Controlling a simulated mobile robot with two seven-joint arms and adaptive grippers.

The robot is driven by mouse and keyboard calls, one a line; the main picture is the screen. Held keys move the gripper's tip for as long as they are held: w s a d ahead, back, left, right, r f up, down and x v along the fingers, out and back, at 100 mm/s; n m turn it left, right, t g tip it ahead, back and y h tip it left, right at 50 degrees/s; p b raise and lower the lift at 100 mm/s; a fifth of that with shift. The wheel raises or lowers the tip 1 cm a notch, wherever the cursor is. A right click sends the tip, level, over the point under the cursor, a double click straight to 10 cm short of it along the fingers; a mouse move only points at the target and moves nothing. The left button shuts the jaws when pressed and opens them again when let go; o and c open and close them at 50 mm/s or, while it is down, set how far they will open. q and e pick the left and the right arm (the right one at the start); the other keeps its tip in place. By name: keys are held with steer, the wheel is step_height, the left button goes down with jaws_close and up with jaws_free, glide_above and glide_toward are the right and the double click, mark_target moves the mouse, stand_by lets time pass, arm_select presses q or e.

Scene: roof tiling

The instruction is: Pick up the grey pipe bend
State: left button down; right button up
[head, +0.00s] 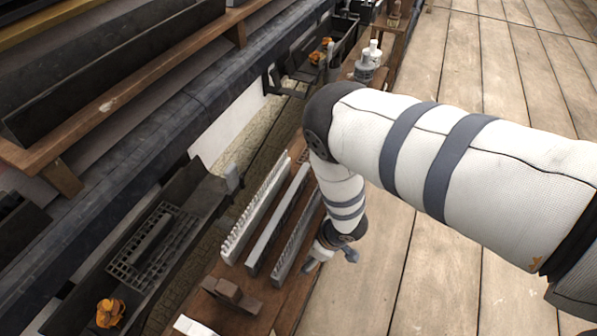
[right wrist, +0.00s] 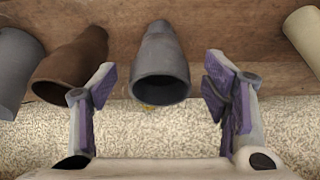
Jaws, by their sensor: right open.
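In the right wrist view, a dark grey pipe piece (right wrist: 160,65) lies on a wooden board with its round open end facing me. It narrows away from me; I cannot tell whether it bends. My right gripper (right wrist: 163,95) is open, one finger to each side of this piece, with gaps and no visible contact. A lighter grey pipe piece (right wrist: 15,70) is cut off at the left edge. In the head view my right gripper (head: 330,261) points down beside the wooden bench; I cannot make out the pipe pieces there. My left gripper is out of view.
A brown pipe piece (right wrist: 75,62) lies close left of the dark grey one, near the left finger. A cream pipe piece (right wrist: 304,38) is at the right. In the head view, a white toothed strip (head: 256,212), a brown block (head: 231,296) and bottles (head: 368,65) stand along the bench.

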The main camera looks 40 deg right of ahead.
steer(key=c, duration=1.4)
steer(key=shift+r, duration=0.15)
